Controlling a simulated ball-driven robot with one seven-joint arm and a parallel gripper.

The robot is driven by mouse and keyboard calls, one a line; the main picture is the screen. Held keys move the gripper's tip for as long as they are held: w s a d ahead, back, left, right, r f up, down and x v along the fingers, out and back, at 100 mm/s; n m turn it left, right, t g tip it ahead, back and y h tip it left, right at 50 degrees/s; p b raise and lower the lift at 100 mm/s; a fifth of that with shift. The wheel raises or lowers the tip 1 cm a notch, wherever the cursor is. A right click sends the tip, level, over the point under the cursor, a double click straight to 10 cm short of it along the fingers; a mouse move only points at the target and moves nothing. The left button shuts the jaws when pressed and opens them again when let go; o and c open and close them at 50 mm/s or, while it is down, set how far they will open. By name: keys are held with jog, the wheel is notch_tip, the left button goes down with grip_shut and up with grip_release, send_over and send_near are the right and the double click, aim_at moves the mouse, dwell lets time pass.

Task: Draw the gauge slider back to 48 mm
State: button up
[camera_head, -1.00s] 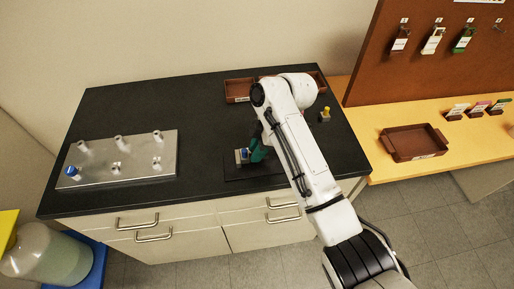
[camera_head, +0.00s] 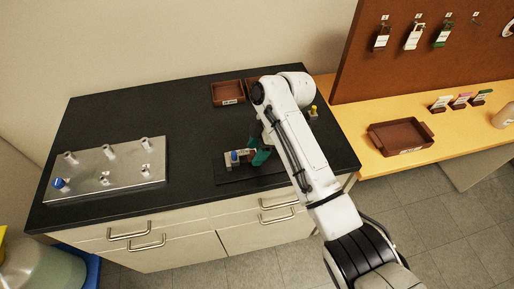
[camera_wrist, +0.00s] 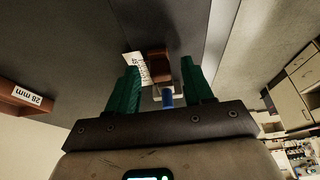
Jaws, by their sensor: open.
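The gauge (camera_head: 231,163) is a small metal piece with a blue knob (camera_head: 235,156), on a dark base plate (camera_head: 225,179) on the black bench. My gripper (camera_head: 262,157) has green fingers and is just right of the blue knob in the head view; my arm hides part of the plate. In the wrist view, my gripper (camera_wrist: 161,80) is open, its fingers apart. A brown block (camera_wrist: 160,66), the blue knob (camera_wrist: 167,98) and a pale piece show between the fingers. A white scale label (camera_wrist: 135,68) lies beside the block, its marks too small to read. Contact cannot be told.
A metal block with several posts (camera_head: 105,172) stands at the left of the bench. A brown tray (camera_head: 228,93) is at the back and a yellow-topped piece (camera_head: 313,112) at the right. Another brown tray (camera_head: 400,137) sits on the wooden counter.

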jog(key=v, duration=1)
jog(key=shift+d+r, duration=0.15)
jog(key=shift+r, duration=0.2)
